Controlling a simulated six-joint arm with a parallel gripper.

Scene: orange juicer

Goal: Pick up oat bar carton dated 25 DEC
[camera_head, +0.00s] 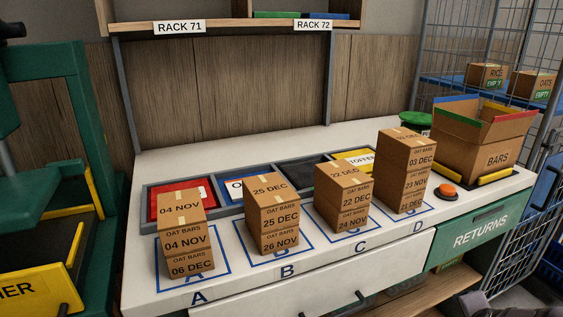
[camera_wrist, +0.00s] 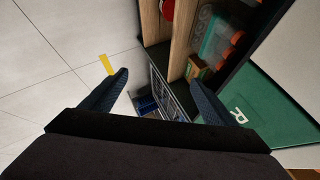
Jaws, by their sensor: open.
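The oat bar carton dated 25 DEC (camera_head: 273,203) is a brown box in the head view. It sits on top of the carton dated 26 NOV (camera_head: 278,241), in the blue outlined square marked B. My gripper (camera_wrist: 160,95) shows in the wrist view with its two dark fingers spread apart and nothing between them. It points toward the floor and shelving, away from the cartons. A dark part at the lower right corner of the head view may be part of my arm. No carton on the counter shows in the wrist view.
Carton stacks stand at A (camera_head: 184,230), C (camera_head: 342,197) and D (camera_head: 406,168), on either side of B. Colored bins line up behind them. An open BARS box (camera_head: 485,140) and an orange button (camera_head: 446,191) are at the right. A green machine (camera_head: 50,150) stands left.

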